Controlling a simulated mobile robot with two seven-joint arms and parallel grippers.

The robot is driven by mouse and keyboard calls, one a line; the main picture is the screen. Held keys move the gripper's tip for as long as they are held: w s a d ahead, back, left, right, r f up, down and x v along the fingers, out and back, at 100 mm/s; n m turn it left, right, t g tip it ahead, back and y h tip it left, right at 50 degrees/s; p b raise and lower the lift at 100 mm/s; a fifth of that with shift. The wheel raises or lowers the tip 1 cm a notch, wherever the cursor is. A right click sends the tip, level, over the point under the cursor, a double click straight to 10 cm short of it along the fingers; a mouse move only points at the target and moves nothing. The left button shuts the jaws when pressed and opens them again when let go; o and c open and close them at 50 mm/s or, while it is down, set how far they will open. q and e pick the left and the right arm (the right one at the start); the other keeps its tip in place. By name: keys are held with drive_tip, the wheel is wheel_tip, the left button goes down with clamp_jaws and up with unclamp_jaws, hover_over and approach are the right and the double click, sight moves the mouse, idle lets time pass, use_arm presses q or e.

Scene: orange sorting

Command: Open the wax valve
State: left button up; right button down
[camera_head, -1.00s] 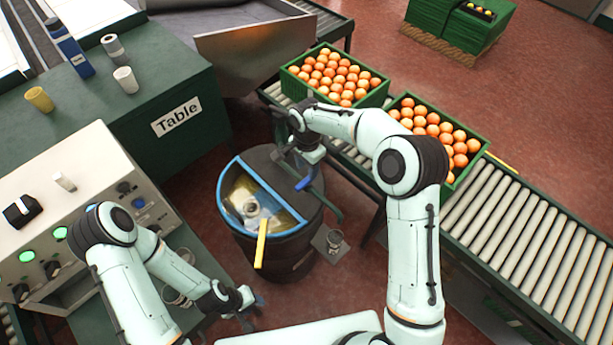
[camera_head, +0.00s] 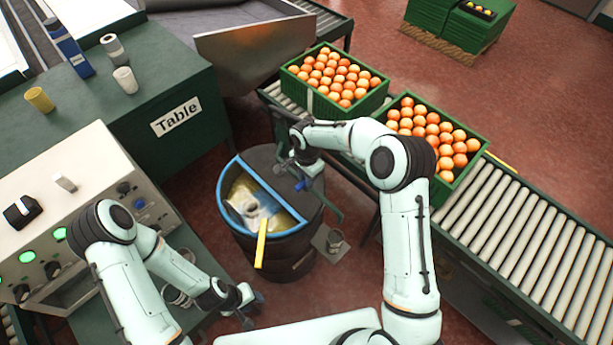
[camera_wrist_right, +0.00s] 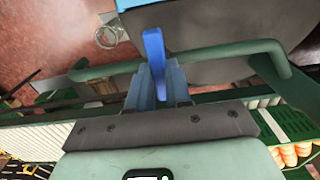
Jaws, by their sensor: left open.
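The wax valve's blue handle (camera_head: 302,185) is on a green pipe (camera_head: 333,212) beside the dark drum. It also shows in the right wrist view (camera_wrist_right: 154,48), sticking out between the fingers. My right gripper (camera_head: 308,176) is at this handle from above, and in the right wrist view its fingers (camera_wrist_right: 158,85) are close together with the handle filling the gap. The fingertips are partly hidden in the head view. My left gripper (camera_head: 252,308) is open and empty, low in front of the drum, away from the valve.
The drum (camera_head: 272,170) has a blue-rimmed opening with a yellow stick (camera_head: 261,243). A metal cup (camera_head: 334,240) stands on a small plate beside it. Green orange crates (camera_head: 385,92) sit on the roller conveyor (camera_head: 530,235). A control panel (camera_head: 75,185) and a green table (camera_head: 130,100) are left.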

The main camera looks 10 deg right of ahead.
drive_tip(key=shift+n, duration=0.3)
drive_tip(key=n, duration=0.2)
drive_tip(key=shift+n, duration=0.4)
drive_tip(key=n, duration=0.5)
drive_tip(key=shift+s+d, duration=0.1)
drive_tip(key=shift+d, duration=0.05)
drive_tip(key=n, duration=0.5)
drive_tip(key=shift+d+r, duration=0.1)
drive_tip(key=shift+d+n, duration=0.1)
drive_tip(key=shift+n, duration=2.1)
drive_tip(key=c, duration=1)
unclamp_jaws()
drive_tip(key=shift+c, duration=0.2)
